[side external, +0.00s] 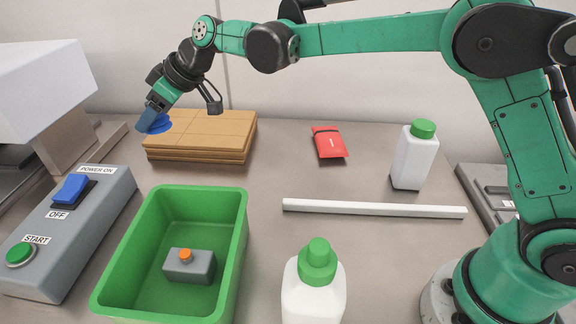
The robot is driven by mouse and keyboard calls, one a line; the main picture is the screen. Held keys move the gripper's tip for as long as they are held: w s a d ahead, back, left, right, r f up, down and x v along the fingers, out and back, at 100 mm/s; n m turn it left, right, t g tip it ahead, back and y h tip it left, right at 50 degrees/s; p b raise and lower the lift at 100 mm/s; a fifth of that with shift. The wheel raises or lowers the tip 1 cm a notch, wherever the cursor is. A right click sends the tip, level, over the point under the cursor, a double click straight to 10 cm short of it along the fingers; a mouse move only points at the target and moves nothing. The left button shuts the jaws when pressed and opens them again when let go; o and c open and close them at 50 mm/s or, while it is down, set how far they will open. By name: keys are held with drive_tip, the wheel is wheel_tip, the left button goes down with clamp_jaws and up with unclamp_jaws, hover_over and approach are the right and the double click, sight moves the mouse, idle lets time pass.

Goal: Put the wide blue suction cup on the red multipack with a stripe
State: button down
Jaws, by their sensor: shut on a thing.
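The wide blue suction cup (161,126) is at the left end of a stack of flat brown boards, partly hidden by my gripper. My gripper (150,118) reaches down from the upper right, tilted, and is shut on the cup. I cannot tell whether the cup touches the boards. The red multipack (330,147) lies flat on the table near the back middle, well to the right of my gripper. A dark stripe crosses its upper end, and a small white mark shows on its face.
The brown stack (215,130) stands behind a green bin (240,215) holding a grey block with an orange top (187,262). A control box (70,230) is left.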

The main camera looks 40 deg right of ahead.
drive_tip(key=r, duration=0.3)
drive_tip(key=shift+d+r, duration=0.15)
drive_tip(key=shift+d, duration=0.15)
drive_tip(key=d+r+m+t+h, duration=0.1)
drive_tip(key=d+r+m+h, duration=0.15)
drive_tip(key=d, duration=1.15)
drive_tip(key=m+t+h, duration=0.2)
drive_tip(key=m+h, duration=0.2)
drive_tip(key=m, duration=0.2)
hover_over(321, 131)
drive_tip(key=s, duration=0.3)
drive_tip(key=shift+m, duration=0.25)
wheel_tip(321, 131, down, 15)
drive_tip(key=shift+w+d+r, duration=0.1)
drive_tip(key=shift+w+r, duration=0.05)
drive_tip(key=shift+f, duration=2.15)
drive_tip(key=shift+c, duration=1.4)
unclamp_jaws()
drive_tip(key=shift+f, duration=0.1)
